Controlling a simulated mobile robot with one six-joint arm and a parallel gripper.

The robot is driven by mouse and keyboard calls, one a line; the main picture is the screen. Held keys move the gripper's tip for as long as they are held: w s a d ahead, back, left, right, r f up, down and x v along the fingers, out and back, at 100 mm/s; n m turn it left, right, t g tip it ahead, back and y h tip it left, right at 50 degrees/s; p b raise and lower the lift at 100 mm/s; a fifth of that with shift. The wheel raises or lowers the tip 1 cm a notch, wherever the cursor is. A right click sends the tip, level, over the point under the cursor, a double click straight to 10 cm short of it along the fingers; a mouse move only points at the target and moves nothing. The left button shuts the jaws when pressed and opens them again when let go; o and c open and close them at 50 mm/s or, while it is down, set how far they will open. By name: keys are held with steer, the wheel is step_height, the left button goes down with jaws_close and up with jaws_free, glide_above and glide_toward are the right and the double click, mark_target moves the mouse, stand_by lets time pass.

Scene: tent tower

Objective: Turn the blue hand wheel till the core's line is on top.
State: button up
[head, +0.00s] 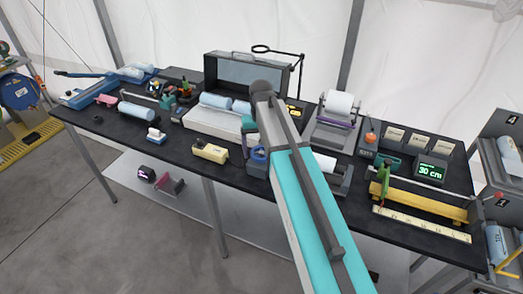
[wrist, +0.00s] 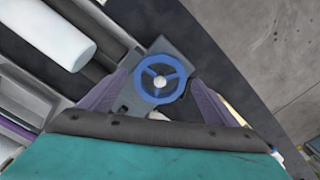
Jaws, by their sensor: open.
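The blue hand wheel (wrist: 141,83) is a spoked ring with a pale hub on a dark grey block, near the middle of the wrist view. In the head view the wheel (head: 258,154) shows just left of my arm, near the table's front edge. My gripper (wrist: 153,92) is open, with one purple finger on each side of the wheel in the wrist view. I cannot tell whether the fingers touch it. I cannot make out the core's line.
The black table (head: 225,179) is crowded. A pale yellow block (head: 210,152) lies left of the wheel. A white roll on a stand (head: 339,106) and a green display (head: 432,171) are to the right. A dark open case (head: 247,72) stands behind.

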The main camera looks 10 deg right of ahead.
steer(key=c, duration=1)
steer(key=shift+c, duration=0.2)
